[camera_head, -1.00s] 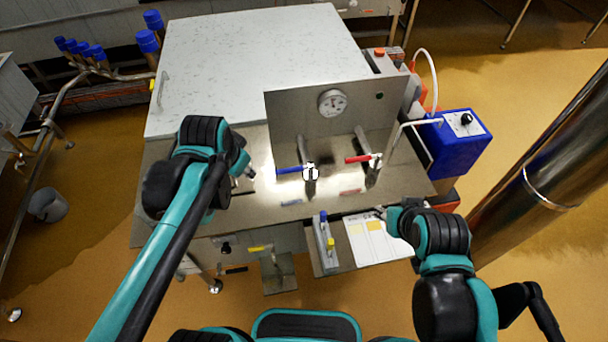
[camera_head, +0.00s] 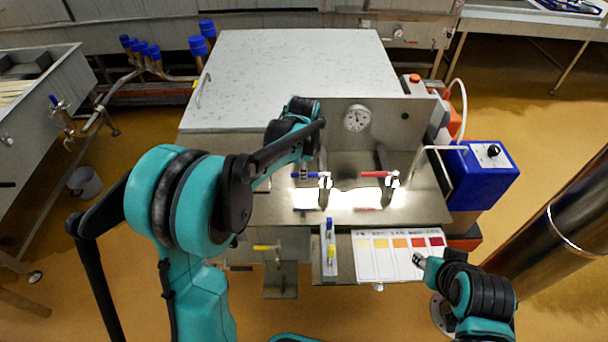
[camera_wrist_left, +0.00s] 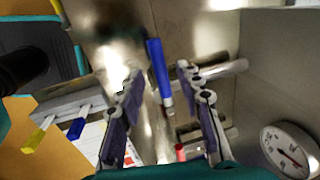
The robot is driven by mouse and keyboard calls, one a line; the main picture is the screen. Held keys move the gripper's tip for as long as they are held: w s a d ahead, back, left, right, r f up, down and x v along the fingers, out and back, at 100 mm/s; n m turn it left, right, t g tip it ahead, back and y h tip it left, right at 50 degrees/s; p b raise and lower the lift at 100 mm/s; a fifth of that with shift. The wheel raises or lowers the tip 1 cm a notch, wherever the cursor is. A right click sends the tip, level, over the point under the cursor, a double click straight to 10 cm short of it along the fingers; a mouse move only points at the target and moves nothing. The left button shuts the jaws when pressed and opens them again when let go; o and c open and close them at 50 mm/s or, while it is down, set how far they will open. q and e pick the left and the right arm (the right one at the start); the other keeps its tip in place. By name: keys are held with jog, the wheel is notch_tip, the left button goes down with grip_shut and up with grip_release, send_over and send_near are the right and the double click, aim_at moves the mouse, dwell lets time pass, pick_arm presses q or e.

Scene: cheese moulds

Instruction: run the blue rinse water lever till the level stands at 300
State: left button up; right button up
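The blue lever (camera_head: 306,175) sits on the left tap above the steel bench. It also shows in the left wrist view (camera_wrist_left: 158,68), between the spread fingers of my left gripper (camera_wrist_left: 160,75). The gripper is open around the lever's end; no contact on both sides shows. In the head view my arm hides most of this gripper. A round white dial (camera_head: 357,118) on the upright panel shows at the wrist view's lower right (camera_wrist_left: 290,150); its reading is too small to tell.
A red lever (camera_head: 376,174) is on the tap to the right. A colour card (camera_head: 400,260) and a holder with blue and yellow pieces (camera_head: 328,265) lie at the bench front. A blue box (camera_head: 483,175) stands at the right.

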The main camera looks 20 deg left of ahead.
pick_arm(q)
jog(key=shift+w+f, duration=0.25)
jog(key=shift+f, duration=0.9)
jog(key=shift+c, duration=0.4)
grip_shut()
